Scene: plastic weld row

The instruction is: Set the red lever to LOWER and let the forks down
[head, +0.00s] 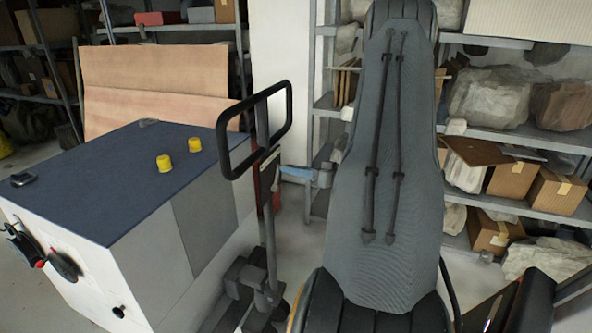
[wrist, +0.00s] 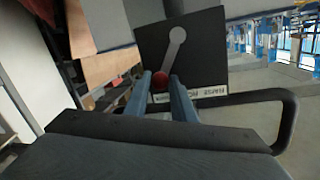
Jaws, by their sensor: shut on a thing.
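The red lever's round red knob (wrist: 160,80) sits between the blue fingers of my gripper (wrist: 160,82) in the wrist view. Its grey arm (wrist: 172,50) runs from a pivot on a black plate (wrist: 205,50) to the knob. A white label strip (wrist: 209,92) on the plate looks upside down; one word seems to read RAISE, and a finger hides part of it. My gripper is shut on the knob. In the head view my gripper (head: 284,171) reaches left to the post under the black loop handle (head: 232,152) of the pallet truck (head: 265,285). The forks cannot be made out.
A blue-topped bench (head: 105,185) with two yellow caps (head: 164,163) (head: 195,144) stands close left of the handle. Shelves with boxes and wrapped goods (head: 500,125) line the back right. Some bare floor shows between truck and shelves. The loop handle (wrist: 285,98) also arcs near the gripper.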

